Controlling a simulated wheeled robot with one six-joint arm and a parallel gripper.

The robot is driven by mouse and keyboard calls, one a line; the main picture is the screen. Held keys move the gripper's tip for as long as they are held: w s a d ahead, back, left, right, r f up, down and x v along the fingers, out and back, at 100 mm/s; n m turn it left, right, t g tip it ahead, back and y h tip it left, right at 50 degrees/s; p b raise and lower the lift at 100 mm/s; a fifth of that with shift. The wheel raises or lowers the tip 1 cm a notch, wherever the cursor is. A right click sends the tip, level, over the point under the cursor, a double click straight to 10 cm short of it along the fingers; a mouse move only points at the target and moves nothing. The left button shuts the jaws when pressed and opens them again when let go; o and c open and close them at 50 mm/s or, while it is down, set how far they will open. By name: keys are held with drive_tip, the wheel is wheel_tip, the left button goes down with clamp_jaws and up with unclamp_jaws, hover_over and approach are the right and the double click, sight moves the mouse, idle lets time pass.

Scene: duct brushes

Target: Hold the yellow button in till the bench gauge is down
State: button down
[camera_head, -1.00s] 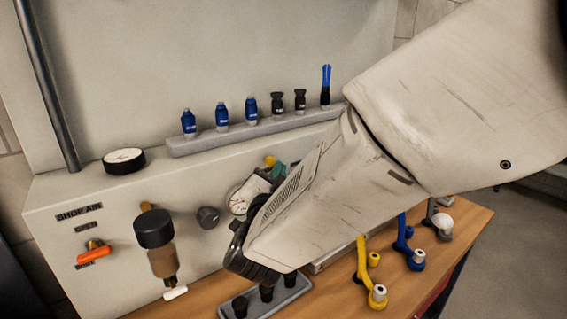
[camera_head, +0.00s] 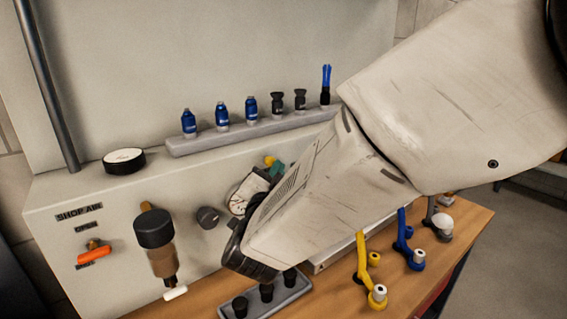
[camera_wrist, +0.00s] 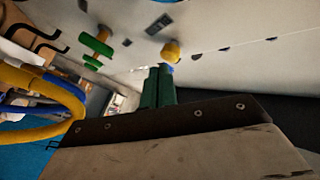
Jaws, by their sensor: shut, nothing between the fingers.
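The yellow button (camera_head: 269,160) sticks out of the pale panel, just beyond my gripper. It also shows in the wrist view (camera_wrist: 171,50) as a rounded yellow knob. My gripper (camera_head: 277,170) has green fingers, shut and empty. In the wrist view the fingertips (camera_wrist: 159,72) are just short of the button or at its edge; I cannot tell whether they touch. A white dial gauge (camera_head: 238,201) on the panel is partly hidden by my arm, and its reading is unclear. Another round gauge (camera_head: 124,160) lies on the box's top; its face is seen too obliquely to read.
An orange valve handle (camera_head: 94,255), a black-capped regulator (camera_head: 155,230) and a dark knob (camera_head: 208,217) stand out from the panel. A grey rack (camera_head: 230,137) of fittings is above. Yellow (camera_head: 362,262) and blue (camera_head: 403,238) hooked pieces stand on the bench at right.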

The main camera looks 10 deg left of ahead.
drive_tip(key=shift+w+a, duration=0.45)
drive_tip(key=shift+a, duration=0.05)
idle(0.9)
idle(1.6)
drive_tip(key=shift+s+d, duration=0.65)
drive_tip(key=shift+d, duration=0.05)
drive_tip(key=shift+s+d, duration=1.7)
drive_tip(key=shift+d, duration=0.2)
